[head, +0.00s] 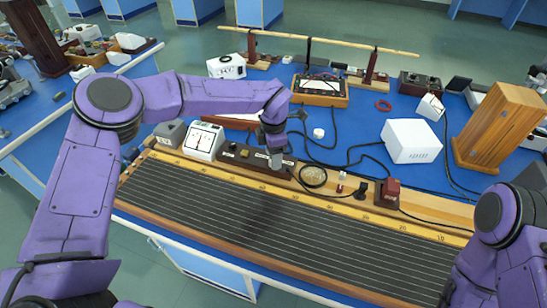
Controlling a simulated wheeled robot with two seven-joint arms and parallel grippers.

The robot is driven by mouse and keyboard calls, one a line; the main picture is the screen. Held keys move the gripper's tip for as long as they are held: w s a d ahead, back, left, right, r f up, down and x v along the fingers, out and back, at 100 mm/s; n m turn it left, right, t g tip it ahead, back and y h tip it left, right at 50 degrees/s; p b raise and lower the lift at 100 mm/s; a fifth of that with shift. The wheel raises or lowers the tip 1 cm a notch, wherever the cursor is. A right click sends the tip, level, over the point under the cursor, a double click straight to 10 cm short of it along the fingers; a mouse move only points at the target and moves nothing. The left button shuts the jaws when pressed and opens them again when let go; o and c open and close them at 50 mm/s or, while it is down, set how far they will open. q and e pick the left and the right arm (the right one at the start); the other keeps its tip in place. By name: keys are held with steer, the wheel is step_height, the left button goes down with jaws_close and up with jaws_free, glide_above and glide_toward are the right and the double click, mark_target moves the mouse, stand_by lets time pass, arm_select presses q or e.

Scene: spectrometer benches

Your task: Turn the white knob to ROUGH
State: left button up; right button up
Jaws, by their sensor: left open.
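A long dark control box (236,153) with small knobs on top sits at the back edge of the slatted wooden board. My left gripper (275,160) points down over the right part of this box, with its jaws open. The gripper hides part of the box top there, so I cannot make out a white knob or the ROUGH marking under it. I cannot tell whether the fingers touch anything. My right arm shows at the lower right, but its gripper is not in view.
A white meter (204,141) stands just left of the box. A round dial (313,176) and a red-topped block (388,191) are to the right. A small white cylinder (318,133) lies behind, among black cables. A white box (411,140) stands farther right.

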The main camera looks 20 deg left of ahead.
arm_select(q)
step_height(320, 180, up, 9)
steer(key=b, duration=0.1)
steer(key=shift+r, duration=0.15)
steer(key=shift+a, duration=0.1)
